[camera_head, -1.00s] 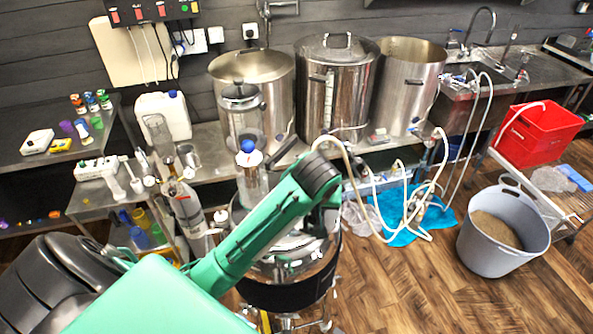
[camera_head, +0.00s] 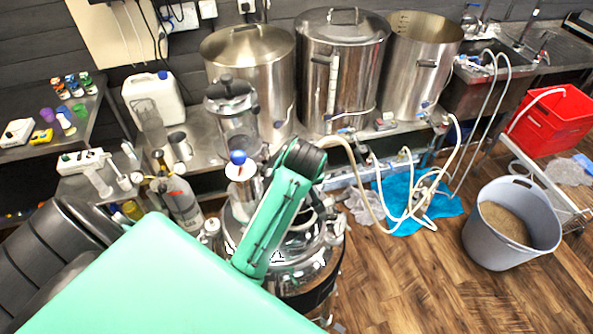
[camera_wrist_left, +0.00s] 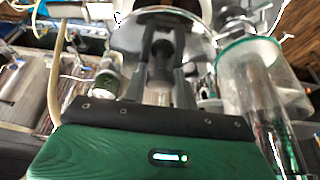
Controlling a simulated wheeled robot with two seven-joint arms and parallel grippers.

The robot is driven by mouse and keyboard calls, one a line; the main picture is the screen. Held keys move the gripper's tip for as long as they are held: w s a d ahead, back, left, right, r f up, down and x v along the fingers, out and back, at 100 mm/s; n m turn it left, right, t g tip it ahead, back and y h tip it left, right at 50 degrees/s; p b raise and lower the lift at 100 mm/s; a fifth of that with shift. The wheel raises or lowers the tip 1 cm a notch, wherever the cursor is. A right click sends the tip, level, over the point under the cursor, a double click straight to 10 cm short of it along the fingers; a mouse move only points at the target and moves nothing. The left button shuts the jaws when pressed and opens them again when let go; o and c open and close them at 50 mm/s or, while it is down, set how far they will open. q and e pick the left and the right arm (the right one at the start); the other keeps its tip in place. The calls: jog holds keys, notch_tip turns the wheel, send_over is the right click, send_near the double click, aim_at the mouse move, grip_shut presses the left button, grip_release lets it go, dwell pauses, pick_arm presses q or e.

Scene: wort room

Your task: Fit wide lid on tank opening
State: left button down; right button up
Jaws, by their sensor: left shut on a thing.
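My left gripper (camera_wrist_left: 164,50) is shut on the knob of a wide, round, shiny lid (camera_wrist_left: 130,36) in the left wrist view. The lid's curved rim spreads out beyond both fingers. In the head view a shiny steel tank (camera_head: 322,264) stands on the floor in front of the bench, partly behind my green left arm. The arm hides the gripper and much of the tank's top there. I cannot tell whether the lid touches the tank or where the opening lies under it. My right gripper is not in view.
A glass cylinder with a blue ball (camera_head: 238,172) stands close left of the tank. Tall steel kettles (camera_head: 340,75) line the bench behind. Pale hoses (camera_head: 365,200) hang to the right above a blue cloth. A grey bucket (camera_head: 508,225) stands on the floor at right.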

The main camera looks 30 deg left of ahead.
pick_arm(q)
jog(key=shift+f, duration=0.15)
jog(key=shift+s+d+f, duration=0.1)
jog(key=shift+s+f, duration=0.1)
jog(key=shift+f, duration=0.25)
jog(key=shift+s+d+f, duration=0.1)
jog(key=shift+s+f, duration=0.1)
jog(key=shift+f, duration=0.2)
jog(key=shift+d+x, duration=0.15)
jog(key=shift+x, duration=0.6)
jog(key=shift+d+x, duration=0.15)
jog(key=shift+x, duration=0.6)
jog(key=shift+s+d+f, duration=0.1)
jog(key=shift+s+f, duration=0.1)
jog(key=shift+f, duration=0.05)
jog(key=shift+w, duration=0.1)
jog(key=shift+f, duration=0.65)
jog(key=c, duration=1.4)
grip_release()
